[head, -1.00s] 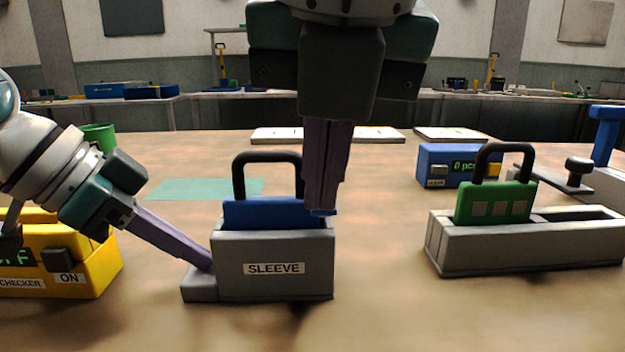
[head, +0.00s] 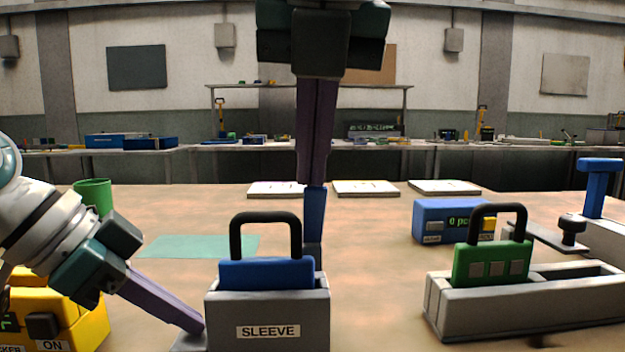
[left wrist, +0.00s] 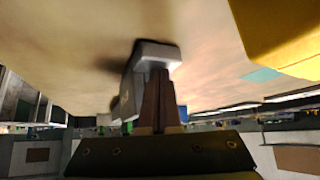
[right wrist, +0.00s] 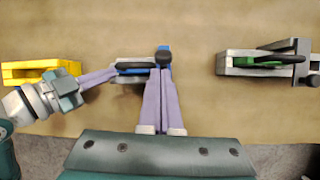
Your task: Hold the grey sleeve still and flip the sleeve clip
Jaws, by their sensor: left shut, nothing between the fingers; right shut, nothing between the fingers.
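The grey sleeve (head: 268,331), marked SLEEVE, stands on the table with a blue block (head: 267,273) with a black handle in it. The sleeve clip (head: 314,215), a blue lever, stands upright at the sleeve's right end. My right gripper (head: 312,183) is shut and points down, its fingertips at the clip's top; whether they touch is unclear. My left gripper (head: 197,328) is shut and empty, its tips against the low foot at the sleeve's left side. In the left wrist view the fingertips meet the grey foot (left wrist: 158,50). The right wrist view shows the sleeve (right wrist: 130,72) from above.
A yellow checker box (head: 85,325) stands left, near my left arm. A green cup (head: 93,194) and teal mat (head: 195,246) lie behind. At right stand a grey holder (head: 490,312) with a green block (head: 470,266) and a blue counter box (head: 432,222). Table between is clear.

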